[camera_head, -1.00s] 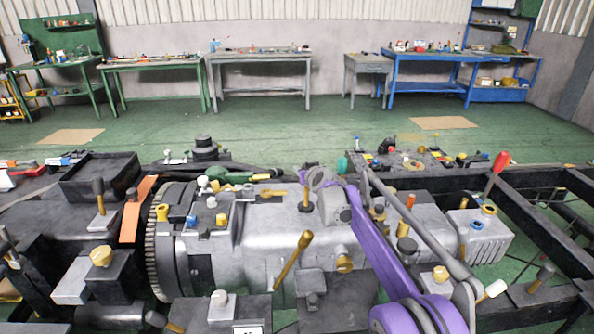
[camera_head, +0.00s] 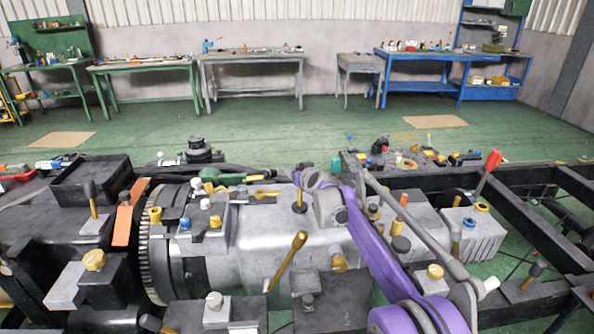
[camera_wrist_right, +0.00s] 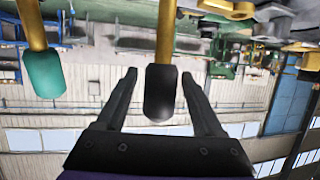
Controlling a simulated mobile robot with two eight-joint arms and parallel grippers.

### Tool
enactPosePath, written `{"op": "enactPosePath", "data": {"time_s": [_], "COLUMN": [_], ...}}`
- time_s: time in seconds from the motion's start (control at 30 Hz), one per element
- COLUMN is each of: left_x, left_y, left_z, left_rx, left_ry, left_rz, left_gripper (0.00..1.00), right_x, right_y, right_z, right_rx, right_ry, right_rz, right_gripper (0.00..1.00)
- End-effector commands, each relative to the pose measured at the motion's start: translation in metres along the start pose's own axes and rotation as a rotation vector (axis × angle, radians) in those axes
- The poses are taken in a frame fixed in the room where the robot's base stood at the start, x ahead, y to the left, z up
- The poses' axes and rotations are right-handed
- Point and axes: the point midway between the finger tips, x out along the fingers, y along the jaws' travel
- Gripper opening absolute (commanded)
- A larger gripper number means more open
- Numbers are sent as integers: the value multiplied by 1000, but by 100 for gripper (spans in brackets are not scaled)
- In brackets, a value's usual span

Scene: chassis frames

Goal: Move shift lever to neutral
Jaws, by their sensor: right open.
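A lever with a black knob (camera_wrist_right: 160,95) on a gold rod shows in the right wrist view, which looks upside down. My right gripper (camera_wrist_right: 158,76) is open, with one finger on each side of this knob and gaps at both sides. In the head view, the same gripper (camera_head: 299,177) is at the end of my purple arm, over the grey gearbox housing (camera_head: 265,240). A short upright lever with a gold base (camera_head: 299,208) stands at it there. Which lever is the shift lever is not marked. My left gripper is not in view.
A lever with a teal knob (camera_wrist_right: 44,73) stands beside the black one. A long gold lever (camera_head: 287,260) slants up at the front of the gearbox. A red-handled lever (camera_head: 491,163) stands at right on the dark frame rails. Workbenches line the far wall.

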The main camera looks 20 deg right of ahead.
Motion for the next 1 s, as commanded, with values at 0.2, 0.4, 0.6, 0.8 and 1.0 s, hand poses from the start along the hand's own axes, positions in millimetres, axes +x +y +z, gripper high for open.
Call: {"op": "enactPosePath", "data": {"time_s": [0.2, 0.4, 0.6, 0.8, 1.0], "left_x": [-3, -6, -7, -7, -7], "left_y": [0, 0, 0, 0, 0], "left_z": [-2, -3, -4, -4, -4], "left_rx": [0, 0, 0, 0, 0], "left_ry": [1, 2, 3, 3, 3], "left_rz": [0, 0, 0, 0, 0], "left_gripper": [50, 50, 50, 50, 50], "right_x": [-41, -75, -93, -96, -96], "right_y": [0, 0, 0, 0, 0], "right_z": [0, 0, 0, 1, 1], "right_rx": [1, 1, 0, 0, 0], "right_ry": [0, 0, -1, -1, 0], "right_rz": [1, 0, -1, -1, -1], "right_gripper": [69, 69, 69, 69, 69]}}
